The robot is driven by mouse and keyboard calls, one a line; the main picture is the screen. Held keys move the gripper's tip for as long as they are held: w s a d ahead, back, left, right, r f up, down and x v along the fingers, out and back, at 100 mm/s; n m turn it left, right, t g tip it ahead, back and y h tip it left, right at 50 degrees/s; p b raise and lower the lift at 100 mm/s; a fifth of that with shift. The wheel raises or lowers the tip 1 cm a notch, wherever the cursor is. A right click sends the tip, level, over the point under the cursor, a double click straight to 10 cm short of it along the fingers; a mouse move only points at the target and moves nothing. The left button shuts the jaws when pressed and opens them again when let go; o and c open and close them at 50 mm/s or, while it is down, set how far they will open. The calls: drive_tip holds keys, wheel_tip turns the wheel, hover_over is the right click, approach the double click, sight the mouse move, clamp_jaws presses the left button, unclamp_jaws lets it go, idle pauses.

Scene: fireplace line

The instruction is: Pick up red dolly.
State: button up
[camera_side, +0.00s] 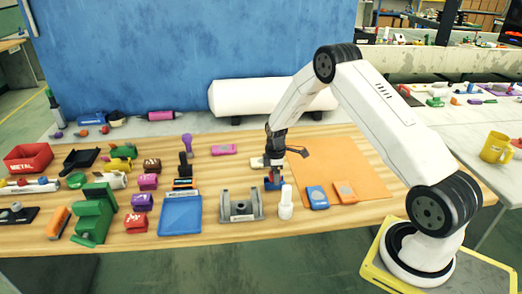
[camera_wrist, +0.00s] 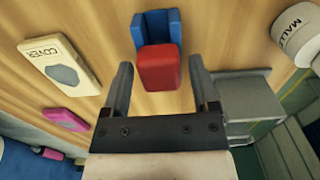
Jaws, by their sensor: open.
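A red block (camera_wrist: 159,68), which looks like the red dolly, shows in the wrist view against a blue holder (camera_wrist: 152,24) with raised sides. My gripper (camera_wrist: 161,72) is open, with one finger on each side of the red block and visible gaps to it. In the side view my gripper (camera_side: 273,171) points down over the table, just above the blue holder (camera_side: 273,184). The red block is mostly hidden there by my fingers.
A white labelled piece (camera_wrist: 61,66) and a pink block (camera_wrist: 66,119) lie to the left in the wrist view. A white mallet (camera_side: 286,203) and a grey bracket (camera_side: 241,206) stand close by. An orange mat (camera_side: 340,168) lies to the right, partly bare.

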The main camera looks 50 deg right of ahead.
clamp_jaws()
drive_tip(key=shift+r, duration=0.55)
drive_tip(key=shift+r, duration=0.35)
drive_tip(key=shift+r, duration=0.2)
drive_tip(key=shift+r, duration=2.95)
